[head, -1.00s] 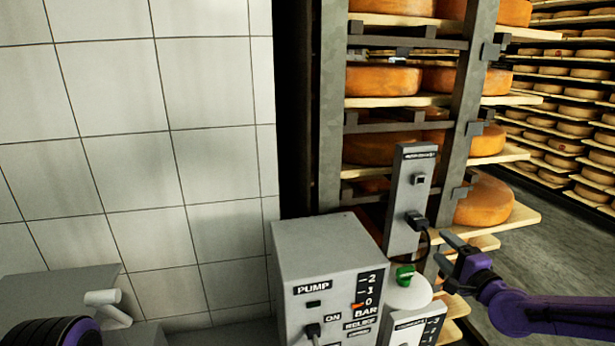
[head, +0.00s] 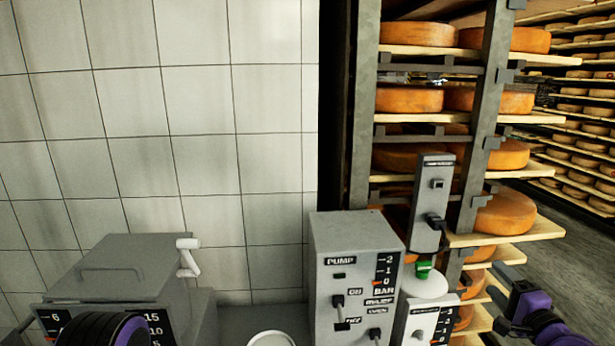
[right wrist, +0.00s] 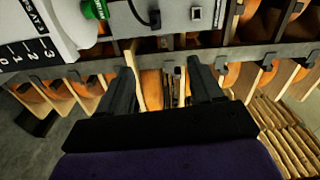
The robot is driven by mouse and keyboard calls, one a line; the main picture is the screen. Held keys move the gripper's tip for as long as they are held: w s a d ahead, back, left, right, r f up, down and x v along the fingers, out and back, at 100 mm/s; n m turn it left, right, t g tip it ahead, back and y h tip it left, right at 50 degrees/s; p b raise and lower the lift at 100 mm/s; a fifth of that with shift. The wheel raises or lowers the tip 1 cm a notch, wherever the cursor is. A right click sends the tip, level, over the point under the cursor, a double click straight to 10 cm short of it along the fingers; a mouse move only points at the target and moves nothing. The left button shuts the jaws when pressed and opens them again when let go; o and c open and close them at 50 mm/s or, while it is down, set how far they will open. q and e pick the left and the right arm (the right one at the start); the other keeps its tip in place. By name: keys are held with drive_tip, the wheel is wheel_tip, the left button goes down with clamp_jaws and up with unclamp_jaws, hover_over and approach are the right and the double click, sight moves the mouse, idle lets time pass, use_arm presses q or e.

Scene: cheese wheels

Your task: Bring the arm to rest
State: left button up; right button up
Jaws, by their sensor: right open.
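My right gripper (head: 499,282) is at the lower right of the head view, its dark fingers pointing up and left from a purple wrist. In the right wrist view its two black fingers (right wrist: 162,75) stand apart with nothing between them. It is to the right of the white device with a green part (head: 424,268), in front of the cheese rack, with no visible contact. A purple part of my left arm shows at the bottom left; the left gripper itself is out of view.
A grey pump box (head: 353,245) with switches stands at bottom centre. A grey lidded box (head: 105,265) is at the left by the tiled wall (head: 220,130). The rack post (head: 487,110) and shelves of orange cheese wheels (head: 500,213) rise behind. Open floor (head: 575,225) lies to the right.

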drive_tip(key=s+a+f+n+g+h+b, duration=0.1)
drive_tip(key=s+a+f+g, duration=0.15)
drive_tip(key=f, duration=0.45)
drive_tip(key=s+a+f+n+g+h, duration=0.2)
drive_tip(key=s+a+f, duration=0.15)
drive_tip(key=f, duration=0.35)
drive_tip(key=s+a+f+n+g+h+b, duration=0.1)
drive_tip(key=s+a+f+g, duration=0.2)
drive_tip(key=f, duration=0.4)
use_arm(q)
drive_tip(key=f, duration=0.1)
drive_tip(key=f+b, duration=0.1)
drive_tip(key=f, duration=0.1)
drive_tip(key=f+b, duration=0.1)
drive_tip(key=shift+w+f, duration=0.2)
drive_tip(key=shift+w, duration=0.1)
use_arm(e)
drive_tip(key=s+a+f+n+g, duration=0.1)
drive_tip(key=s+f+n+g, duration=0.1)
drive_tip(key=s+f, duration=0.4)
drive_tip(key=s+a+f+n+g, duration=0.1)
drive_tip(key=s+f, duration=0.5)
drive_tip(key=s, duration=0.6)
drive_tip(key=s+a+f+n+g, duration=0.2)
drive_tip(key=s+f+g, duration=0.2)
drive_tip(key=s, duration=0.5)
wheel_tip(320, 180, down, 2)
drive_tip(key=shift+f+n, duration=0.1)
drive_tip(key=shift+n, duration=0.3)
